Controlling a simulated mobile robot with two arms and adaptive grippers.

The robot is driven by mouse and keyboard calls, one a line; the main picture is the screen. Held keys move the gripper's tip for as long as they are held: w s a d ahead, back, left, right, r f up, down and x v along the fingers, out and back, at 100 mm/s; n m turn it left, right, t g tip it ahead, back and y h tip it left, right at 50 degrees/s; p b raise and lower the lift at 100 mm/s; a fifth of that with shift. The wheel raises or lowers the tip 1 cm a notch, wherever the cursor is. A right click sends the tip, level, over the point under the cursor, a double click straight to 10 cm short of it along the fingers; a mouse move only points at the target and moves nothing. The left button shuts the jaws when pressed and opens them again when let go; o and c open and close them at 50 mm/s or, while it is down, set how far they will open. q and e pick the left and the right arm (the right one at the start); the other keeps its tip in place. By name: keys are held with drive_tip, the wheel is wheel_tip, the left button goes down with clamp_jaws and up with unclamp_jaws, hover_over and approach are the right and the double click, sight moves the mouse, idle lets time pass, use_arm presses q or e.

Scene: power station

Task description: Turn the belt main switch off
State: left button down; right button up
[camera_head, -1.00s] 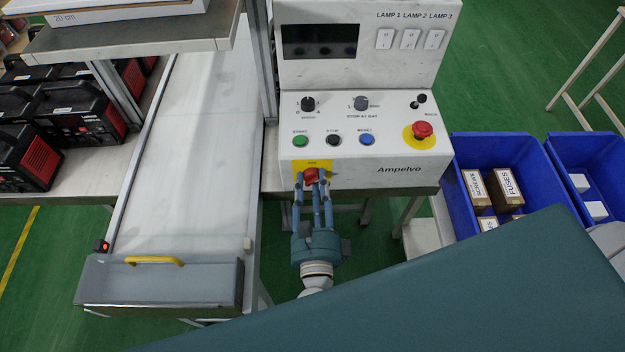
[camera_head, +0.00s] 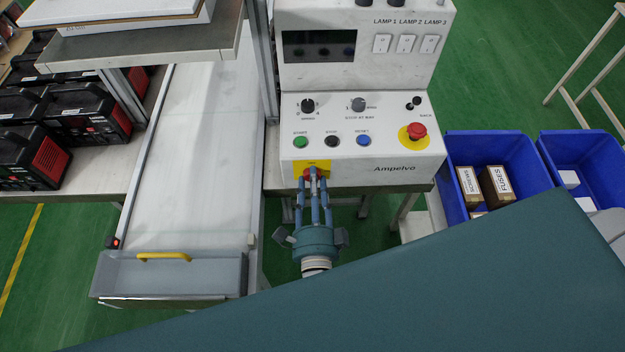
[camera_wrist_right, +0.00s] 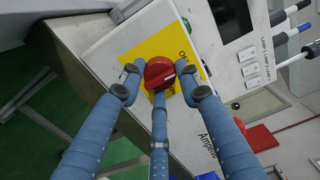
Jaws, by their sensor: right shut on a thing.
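The belt main switch (camera_head: 310,173) is a red rotary knob on a yellow plate, low on the front of the white control panel (camera_head: 410,176). In the right wrist view the red knob (camera_wrist_right: 160,73) sits between my blue fingers, with a pale mark near its right edge. My right gripper (camera_head: 313,178) reaches it from below and is shut on the knob; its fingertips hide part of it in the head view. In the wrist view the right gripper (camera_wrist_right: 160,80) has fingertips on both sides of the knob and one below. My left gripper is not in view.
A conveyor belt (camera_head: 205,130) with a clear end cover and yellow handle (camera_head: 164,257) lies to the left. A red emergency button (camera_head: 417,131) and green start button (camera_head: 301,142) are on the panel above. Blue bins (camera_head: 500,150) stand right. A teal surface covers the lower right.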

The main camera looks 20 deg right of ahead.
drive_tip(key=shift+s+d+f+n, duration=0.1)
drive_tip(key=shift+d+f+n, duration=0.05)
drive_tip(key=shift+n, duration=0.15)
idle(0.4)
drive_tip(key=o, duration=1.2)
drive_tip(key=shift+c, duration=0.2)
drive_tip(key=v, duration=1.2)
